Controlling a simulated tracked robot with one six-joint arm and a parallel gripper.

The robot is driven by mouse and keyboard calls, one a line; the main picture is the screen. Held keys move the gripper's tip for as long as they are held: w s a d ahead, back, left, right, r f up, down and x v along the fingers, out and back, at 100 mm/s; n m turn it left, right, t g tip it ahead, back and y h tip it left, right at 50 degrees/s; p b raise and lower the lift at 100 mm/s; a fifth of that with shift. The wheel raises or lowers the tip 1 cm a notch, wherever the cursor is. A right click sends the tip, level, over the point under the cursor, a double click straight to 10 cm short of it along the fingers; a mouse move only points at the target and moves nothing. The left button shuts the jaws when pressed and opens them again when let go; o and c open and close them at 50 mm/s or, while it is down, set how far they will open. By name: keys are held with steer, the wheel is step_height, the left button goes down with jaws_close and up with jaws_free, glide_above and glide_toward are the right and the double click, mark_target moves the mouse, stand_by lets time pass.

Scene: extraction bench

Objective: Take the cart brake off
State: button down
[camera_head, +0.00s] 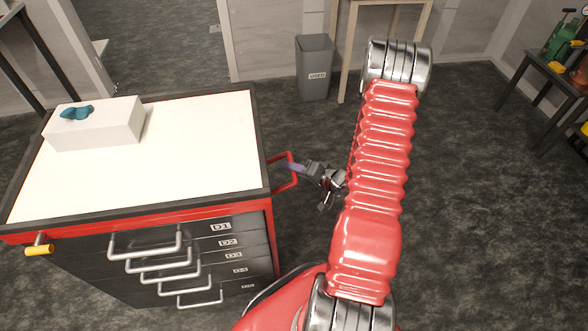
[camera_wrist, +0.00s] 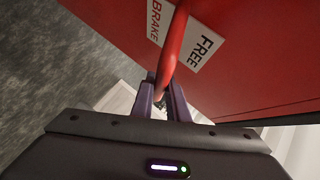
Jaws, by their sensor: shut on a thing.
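The cart (camera_head: 180,190) has a white top, a dark rim and red trim. A red handle (camera_head: 292,180) sticks out from its right side as a loop. My gripper (camera_head: 292,167) reaches this handle from the right. In the wrist view, my gripper (camera_wrist: 165,82) is shut on the red handle (camera_wrist: 172,45), with its purple fingers on either side of the bar. Behind the bar, a white label on the red side panel (camera_wrist: 245,50) reads BRAKE (camera_wrist: 155,22) and FREE (camera_wrist: 200,45). The bar passes between the two words. The fingertips partly hide the gripped part.
A white box (camera_head: 95,125) with a blue-green item (camera_head: 78,112) on it stands at the cart top's back left. The front has several grey-handled drawers (camera_head: 220,242) and a yellow knob (camera_head: 40,250). A grey bin (camera_head: 315,70) stands behind.

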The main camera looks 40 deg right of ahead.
steer(key=shift+a, duration=0.15)
steer(key=c, duration=1.7)
jaws_free()
steer(key=shift+c, duration=0.2)
steer(key=v, duration=1.3)
steer(key=shift+s+d+r, duration=0.15)
steer(key=shift+s+d, duration=0.1)
steer(key=shift+s, duration=0.1)
